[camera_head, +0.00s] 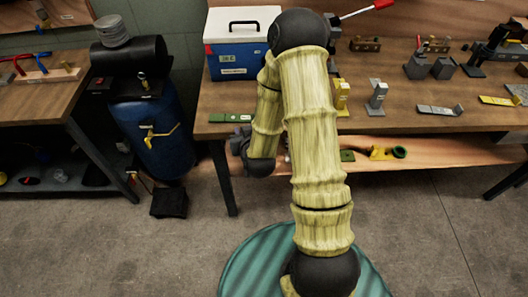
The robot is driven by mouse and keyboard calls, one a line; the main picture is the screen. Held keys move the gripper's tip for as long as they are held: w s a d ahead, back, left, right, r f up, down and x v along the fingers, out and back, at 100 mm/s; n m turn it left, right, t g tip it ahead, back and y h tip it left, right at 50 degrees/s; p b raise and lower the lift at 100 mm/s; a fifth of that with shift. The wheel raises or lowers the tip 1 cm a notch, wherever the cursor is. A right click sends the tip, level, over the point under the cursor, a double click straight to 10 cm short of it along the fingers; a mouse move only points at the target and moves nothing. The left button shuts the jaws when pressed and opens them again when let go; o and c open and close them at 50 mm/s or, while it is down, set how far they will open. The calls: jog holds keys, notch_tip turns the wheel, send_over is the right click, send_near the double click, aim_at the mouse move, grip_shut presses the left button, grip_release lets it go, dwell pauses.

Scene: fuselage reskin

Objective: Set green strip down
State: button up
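The green strip (230,117) lies flat, or nearly so, at the front left edge of the long wooden workbench (300,110), below the blue and white cooler. My gripper (239,143) is a dark shape just below and in front of the strip's right end, by the bench edge. The fingers are small and partly hidden by my yellow arm, so I cannot tell whether they touch the strip or how far apart they are.
A cooler (238,45) stands behind the strip. A yellow part (342,95) and a grey bracket (377,97) stand farther right. The lower shelf (450,152) holds small green and yellow parts. A blue barrel (155,130) stands left of the bench.

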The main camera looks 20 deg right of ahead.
jog(key=s+r+g, duration=0.5)
jog(key=s, duration=0.4)
jog(key=s+r+n+g, duration=0.1)
jog(key=s+r+g, duration=0.4)
jog(key=s, duration=0.4)
jog(key=shift+r+y, duration=0.4)
jog(key=shift+r, duration=0.2)
jog(key=shift+o, duration=0.8)
jog(key=shift+f, duration=0.1)
